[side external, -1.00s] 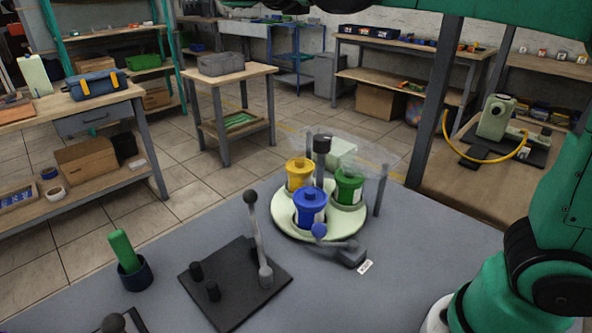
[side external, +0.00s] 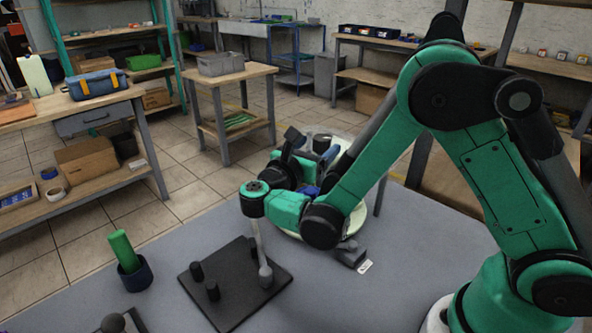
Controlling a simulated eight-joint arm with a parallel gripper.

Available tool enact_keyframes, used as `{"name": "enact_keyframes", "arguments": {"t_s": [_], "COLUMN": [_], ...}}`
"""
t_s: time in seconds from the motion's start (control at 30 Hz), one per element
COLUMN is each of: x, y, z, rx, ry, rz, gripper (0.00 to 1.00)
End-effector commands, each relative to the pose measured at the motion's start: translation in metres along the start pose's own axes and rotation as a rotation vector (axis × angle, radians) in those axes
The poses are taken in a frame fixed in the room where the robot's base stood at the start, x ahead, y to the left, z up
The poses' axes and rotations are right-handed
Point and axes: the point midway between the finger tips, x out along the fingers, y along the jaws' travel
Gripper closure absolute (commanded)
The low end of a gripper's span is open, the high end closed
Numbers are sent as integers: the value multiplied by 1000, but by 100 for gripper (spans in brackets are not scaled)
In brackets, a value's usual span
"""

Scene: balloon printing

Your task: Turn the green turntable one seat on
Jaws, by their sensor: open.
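The pale green turntable (side external: 357,218) stands at the back of the grey bench, largely hidden behind my arm; part of its rim shows. The dark top of its centre post (side external: 322,142) shows beside my gripper. A bit of the blue pot (side external: 312,190) shows between my arm's parts; the yellow and green pots are hidden. My gripper (side external: 306,163) is over the turntable's left part, near the post. It is open, but its fingertips are partly covered, and I cannot tell whether they touch anything. The grey block (side external: 350,254) of the blue-knobbed lever shows in front; its knob is hidden.
A black plate (side external: 235,285) with two pegs and an upright lever (side external: 259,245) stands front left of the turntable; my wrist covers the lever's top. A green stick stands in a dark cup (side external: 135,278) at left. The bench's front middle is clear.

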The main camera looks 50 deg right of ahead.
Motion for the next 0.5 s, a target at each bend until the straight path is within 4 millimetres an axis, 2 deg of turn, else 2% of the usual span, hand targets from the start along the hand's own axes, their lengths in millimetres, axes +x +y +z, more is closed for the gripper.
{"name": "enact_keyframes", "arguments": {"t_s": [0.23,0.5], "x": [36,47], "y": [-1,0], "z": [0,1], "rx": [0,0], "ry": [0,0], "rz": [-4,0], "gripper": [24,24]}}
